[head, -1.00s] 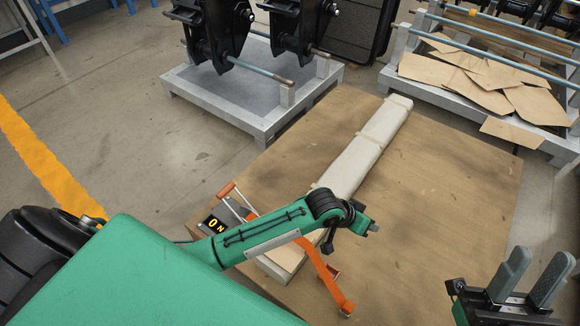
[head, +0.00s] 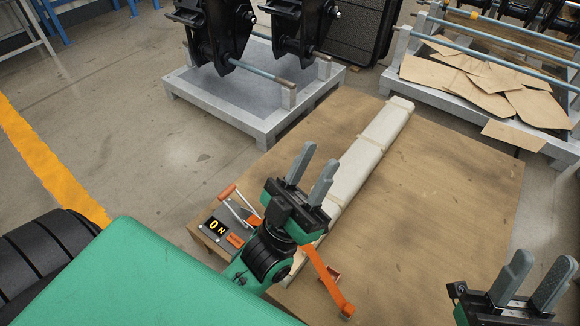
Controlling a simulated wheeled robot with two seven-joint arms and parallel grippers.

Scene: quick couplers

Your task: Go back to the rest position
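My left gripper (head: 312,172) is over the near left part of the wooden table (head: 440,190), its two grey fingers apart and pointing up and away. Nothing shows between them. My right gripper (head: 535,275) is at the bottom right corner of the head view, its two grey fingers apart and empty. It is near the table's right side. A long pale wrapped bar (head: 370,150) lies across the table, its near part hidden behind my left gripper and arm.
A panel reading "ON" (head: 217,228) and an orange-handled lever (head: 227,191) are at the table's near left. An orange strap (head: 328,282) lies beside the bar. A grey pallet with black couplers (head: 240,105) and a rack with cardboard (head: 490,85) stand behind. The table's right half is clear.

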